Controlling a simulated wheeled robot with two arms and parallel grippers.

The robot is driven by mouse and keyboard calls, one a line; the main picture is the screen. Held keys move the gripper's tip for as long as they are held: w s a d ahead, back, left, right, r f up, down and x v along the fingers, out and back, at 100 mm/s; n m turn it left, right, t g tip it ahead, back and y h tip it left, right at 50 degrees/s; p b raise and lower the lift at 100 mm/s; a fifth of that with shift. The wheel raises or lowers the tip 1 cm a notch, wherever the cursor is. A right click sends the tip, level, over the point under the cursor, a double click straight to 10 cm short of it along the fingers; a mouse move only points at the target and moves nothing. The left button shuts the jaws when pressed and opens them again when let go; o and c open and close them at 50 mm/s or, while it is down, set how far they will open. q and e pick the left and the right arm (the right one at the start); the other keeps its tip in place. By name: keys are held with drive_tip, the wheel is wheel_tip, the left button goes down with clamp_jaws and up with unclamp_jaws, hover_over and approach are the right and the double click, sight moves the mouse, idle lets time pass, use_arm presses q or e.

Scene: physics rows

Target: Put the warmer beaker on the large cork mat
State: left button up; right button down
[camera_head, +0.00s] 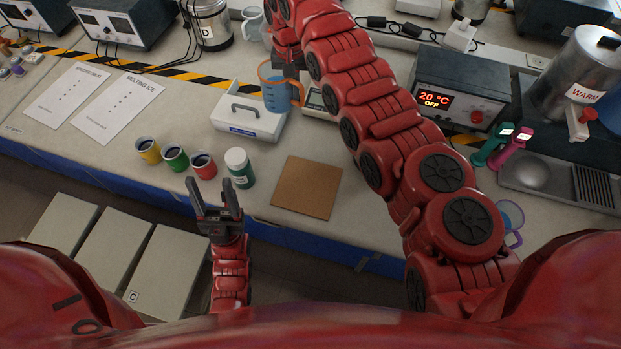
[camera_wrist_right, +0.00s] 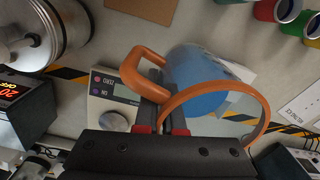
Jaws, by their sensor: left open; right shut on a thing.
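A beaker (camera_head: 276,98) with an orange rim and handle and blue contents is in my right gripper (camera_head: 291,66), held near the scale. In the right wrist view, the gripper (camera_wrist_right: 163,112) is shut on the handle of this beaker (camera_wrist_right: 195,78). A square brown cork mat (camera_head: 306,187) lies bare at the front of the bench; its edge also shows in the right wrist view (camera_wrist_right: 146,9). A second beaker (camera_head: 512,214) with a purple handle stands at right, partly hidden by my arm. My left gripper (camera_head: 212,190) is open and empty, left of the mat.
A white carrier (camera_head: 248,123) with a grey handle, a green-white bottle (camera_head: 239,168) and yellow, green and red cups (camera_head: 175,157) stand left of the mat. A scale (camera_wrist_right: 112,92) sits below the held beaker. A box reading 20 °C OFF (camera_head: 462,95) and a metal pot (camera_head: 577,80) are at right.

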sight(283, 99)
drive_tip(key=shift+s+a+f+p, duration=0.25)
drive_tip(key=shift+s+a+f, duration=0.15)
drive_tip(key=shift+a, duration=0.2)
drive_tip(key=shift+s+a+f+p, duration=0.3)
drive_tip(key=shift+a+f, duration=0.1)
drive_tip(key=shift+a, duration=0.2)
drive_tip(key=s+d+f+n+p, duration=0.15)
drive_tip(key=s+f+p, duration=0.35)
drive_tip(key=s, duration=0.8)
drive_tip(key=s+d+f+n+p, duration=0.15)
drive_tip(key=s+f+p, duration=0.4)
drive_tip(key=s, duration=0.75)
drive_tip(key=w+d+f+b, duration=0.1)
drive_tip(key=w+d+b, duration=0.1)
drive_tip(key=w, duration=0.2)
drive_tip(key=w+d+f+b, duration=0.1)
drive_tip(key=w+d+b, duration=0.1)
drive_tip(key=w, duration=0.3)
drive_tip(key=w+d+f+b, duration=0.1)
drive_tip(key=w+d+b, duration=0.1)
drive_tip(key=w, duration=0.3)
drive_tip(key=shift+f, duration=0.1)
drive_tip(key=shift+d+f+n, duration=0.1)
drive_tip(key=shift+f+n, duration=0.2)
drive_tip(key=shift+f, duration=0.25)
drive_tip(key=shift+f+p, duration=0.55)
drive_tip(key=shift+f, duration=0.45)
